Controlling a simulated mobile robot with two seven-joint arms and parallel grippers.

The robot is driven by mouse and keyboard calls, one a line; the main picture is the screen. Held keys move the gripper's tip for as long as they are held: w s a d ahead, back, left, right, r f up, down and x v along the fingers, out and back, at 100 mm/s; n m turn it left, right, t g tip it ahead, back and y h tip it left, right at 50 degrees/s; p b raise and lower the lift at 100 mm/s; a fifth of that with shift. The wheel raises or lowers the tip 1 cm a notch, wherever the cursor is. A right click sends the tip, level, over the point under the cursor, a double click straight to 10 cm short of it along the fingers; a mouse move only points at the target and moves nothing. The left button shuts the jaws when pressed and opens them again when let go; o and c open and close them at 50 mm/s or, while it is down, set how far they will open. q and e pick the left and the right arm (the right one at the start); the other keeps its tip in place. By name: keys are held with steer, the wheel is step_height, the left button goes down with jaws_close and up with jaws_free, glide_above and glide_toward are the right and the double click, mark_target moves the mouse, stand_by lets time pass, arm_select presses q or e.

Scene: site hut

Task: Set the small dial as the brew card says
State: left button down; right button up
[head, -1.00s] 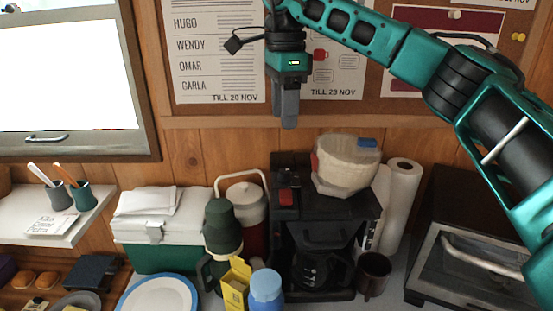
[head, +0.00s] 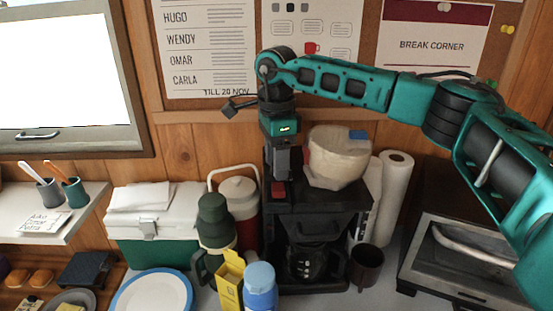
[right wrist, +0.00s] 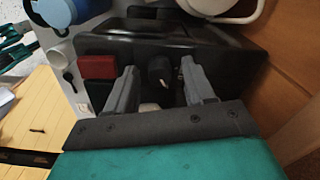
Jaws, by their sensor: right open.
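A black coffee maker (head: 318,222) stands against the wall, with a glass jug (head: 306,264) in it. My right gripper (head: 281,172) points down at the left part of its top, by a red switch (head: 279,188). In the right wrist view the small black dial (right wrist: 159,70) shows between the two spread fingers of my open right gripper (right wrist: 160,78). I cannot tell if a finger touches it. The red switch (right wrist: 97,67) is left of the fingers. A card with a red mug picture (head: 310,47) hangs on the board; its text is too small to read. My left gripper is out of view.
A filter stack (head: 335,158) sits on the machine's top right. A green flask (head: 214,222), yellow box (head: 229,283) and blue-lidded jar (head: 260,285) stand in front to the left. A dark mug (head: 367,266) and paper roll (head: 398,190) stand to the right.

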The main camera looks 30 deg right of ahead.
jaws_close()
stand_by(0.4)
steer(key=m, duration=0.5)
steer(key=shift+m, duration=0.4)
steer(key=m, duration=0.6)
steer(key=shift+r, duration=0.1)
stand_by(0.3)
jaws_free()
stand_by(0.3)
